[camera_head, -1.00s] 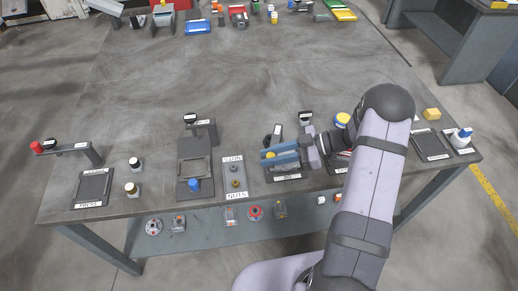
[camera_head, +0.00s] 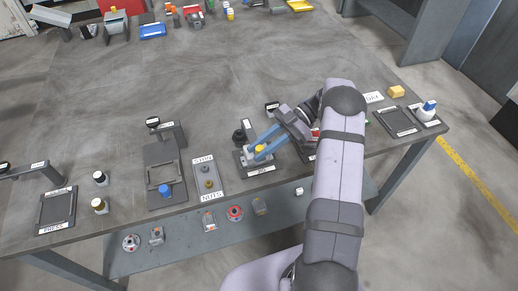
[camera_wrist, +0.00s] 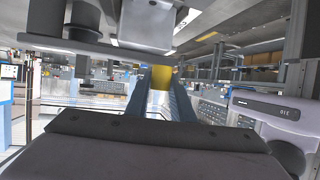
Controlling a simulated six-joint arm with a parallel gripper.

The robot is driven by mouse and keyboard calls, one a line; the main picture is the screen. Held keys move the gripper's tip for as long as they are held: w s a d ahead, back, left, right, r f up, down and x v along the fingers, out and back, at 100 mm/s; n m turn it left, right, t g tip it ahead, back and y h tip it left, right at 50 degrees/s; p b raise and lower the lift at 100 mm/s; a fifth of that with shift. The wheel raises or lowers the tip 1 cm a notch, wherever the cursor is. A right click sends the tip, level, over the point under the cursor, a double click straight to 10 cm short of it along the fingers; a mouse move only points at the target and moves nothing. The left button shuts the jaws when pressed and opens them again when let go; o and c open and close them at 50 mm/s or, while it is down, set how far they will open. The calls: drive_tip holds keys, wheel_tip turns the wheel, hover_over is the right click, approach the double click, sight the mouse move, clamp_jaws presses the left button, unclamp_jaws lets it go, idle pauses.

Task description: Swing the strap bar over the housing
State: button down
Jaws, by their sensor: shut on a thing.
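My gripper (camera_head: 253,153) is at the dark fixture (camera_head: 246,170) near the middle of the bench's front edge. Its two blue fingers point down-left in the head view and are shut on a small yellow knob-like piece (camera_head: 260,149). The yellow piece (camera_wrist: 161,77) also shows between the fingers in the wrist view. I take it for the grip of the strap bar; the bar itself is mostly hidden by my fingers. The housing cannot be clearly made out in the fixture.
Left of the fixture stand a nuts tray (camera_head: 208,170), a dark stand with an overhead arm (camera_head: 166,148) and a blue knob (camera_head: 165,190), and the press plate (camera_head: 56,209). A black upright part (camera_head: 240,135) is close behind my fingers. The bench middle is clear.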

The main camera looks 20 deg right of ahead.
drive_tip(key=shift+r, duration=0.1)
drive_tip(key=c, duration=1.5)
unclamp_jaws()
drive_tip(key=shift+c, duration=0.2)
drive_tip(key=shift+d, duration=0.15)
drive_tip(key=shift+w+d+r+b, duration=0.1)
drive_tip(key=shift+w+d+b, duration=0.1)
drive_tip(key=shift+d+b, duration=0.3)
drive_tip(key=b+v, duration=0.1)
drive_tip(key=v, duration=0.5)
drive_tip(key=shift+r, duration=0.1)
